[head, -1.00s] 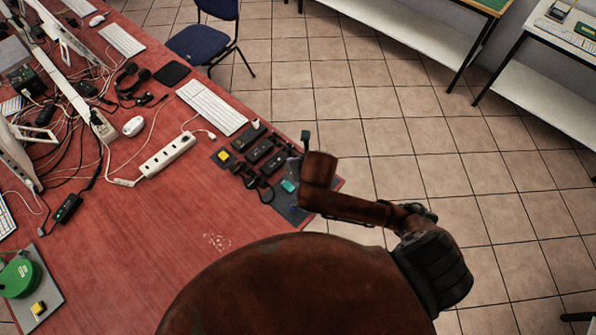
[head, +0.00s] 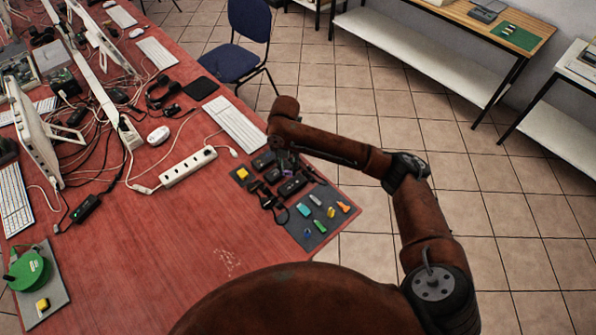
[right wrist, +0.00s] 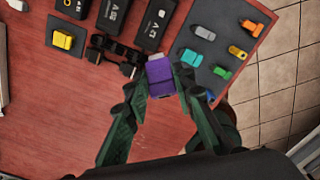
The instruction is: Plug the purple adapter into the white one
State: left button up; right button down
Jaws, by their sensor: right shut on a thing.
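The purple adapter (right wrist: 160,77), with a paler lilac end, is between the fingertips of my right gripper (right wrist: 165,84) in the right wrist view. The gripper is shut on its sides. In the head view my right gripper (head: 285,158) is partly hidden by its arm, over the dark devices near the table's right edge. A small white connector (head: 233,152) ends a white cable by the keyboard; I cannot tell if it is the white adapter. A small pale piece (right wrist: 127,70) shows left of the purple adapter in the right wrist view. My left gripper is out of view.
A grey mat (head: 335,226) at the table corner bears several small coloured adapters. Black boxes (right wrist: 115,15) and dark cables lie close by. A yellow piece (head: 242,174) sits on its own pad. A white power strip (head: 188,167) lies left. The red tabletop in front is clear.

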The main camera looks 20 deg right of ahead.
jog(key=w+d+f+m+t+y+b, duration=0.1)
jog(key=w+m+t, duration=0.3)
jog(key=w+m, duration=0.7)
jog(key=w+d+f+m+t+y+b, duration=0.2)
jog(key=w+m+t, duration=0.1)
jog(key=w+m, duration=0.8)
jog(key=m, duration=0.4)
jog(key=shift+d+t, duration=0.3)
jog(key=shift+t, duration=0.1)
notch_tip(320, 180, down, 4)
jog(key=b, duration=0.4)
jog(key=shift+f, duration=0.15)
